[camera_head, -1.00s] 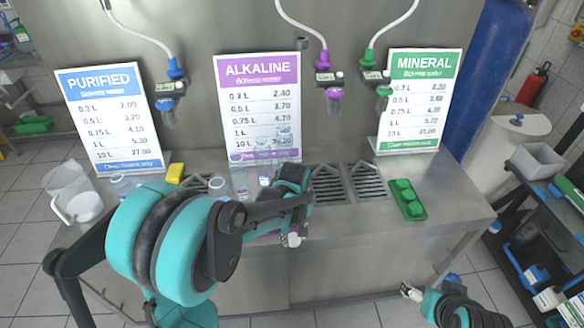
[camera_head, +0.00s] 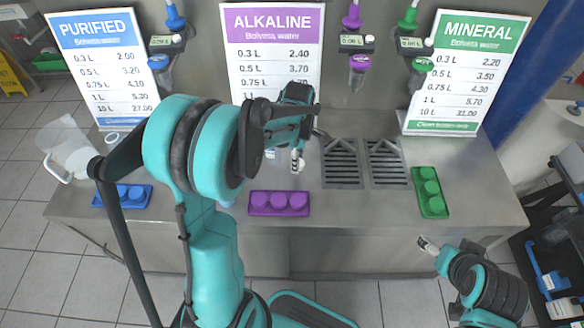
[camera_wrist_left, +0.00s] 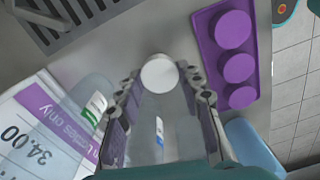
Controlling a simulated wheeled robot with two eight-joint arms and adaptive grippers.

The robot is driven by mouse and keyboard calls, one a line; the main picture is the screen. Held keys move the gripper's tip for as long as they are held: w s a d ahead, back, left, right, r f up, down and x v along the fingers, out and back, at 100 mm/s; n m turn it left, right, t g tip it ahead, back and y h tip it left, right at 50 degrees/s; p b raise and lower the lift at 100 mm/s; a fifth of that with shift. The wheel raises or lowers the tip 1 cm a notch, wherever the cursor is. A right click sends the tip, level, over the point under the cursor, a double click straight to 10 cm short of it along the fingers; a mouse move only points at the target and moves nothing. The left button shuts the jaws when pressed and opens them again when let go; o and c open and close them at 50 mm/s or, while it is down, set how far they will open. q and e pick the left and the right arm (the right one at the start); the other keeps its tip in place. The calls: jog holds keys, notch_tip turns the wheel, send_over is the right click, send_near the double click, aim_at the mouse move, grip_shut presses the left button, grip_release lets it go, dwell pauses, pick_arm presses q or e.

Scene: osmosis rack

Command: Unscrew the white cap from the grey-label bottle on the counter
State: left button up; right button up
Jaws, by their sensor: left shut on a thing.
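The white cap (camera_wrist_left: 159,73) sits between the fingertips of my left gripper (camera_wrist_left: 163,82) in the left wrist view. The fingers are shut on it. A clear bottle body (camera_wrist_left: 160,125) with a small pale label shows faintly between the fingers; I cannot tell whether that label is grey. In the head view, my left gripper (camera_head: 297,160) is over the counter (camera_head: 330,220), behind the purple cap tray (camera_head: 279,203). My arm hides most of the bottle there. My right gripper (camera_head: 428,244) is in front of the counter, low at right, holding nothing I can see.
A green cap tray (camera_head: 430,192) lies right of the drain grates (camera_head: 362,163). A blue cap tray (camera_head: 122,196) and a clear jug (camera_head: 72,150) stand at left. Price signs and dispensers line the back wall. The front right of the counter is clear.

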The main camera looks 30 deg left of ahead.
pick_arm(q)
jog(key=shift+w+a+f+b, duration=0.2)
jog(key=shift+a+f, duration=0.2)
jog(key=shift+a, duration=0.15)
jog(key=shift+w+a+f+b, duration=0.1)
jog(key=shift+w+a+f, duration=0.05)
jog(key=shift+a+f, duration=0.35)
jog(key=shift+f+b, duration=0.85)
jog(key=shift+f, duration=0.9)
jog(key=shift+f, duration=0.2)
jog(key=o, duration=1.3)
jog(key=shift+r, duration=0.15)
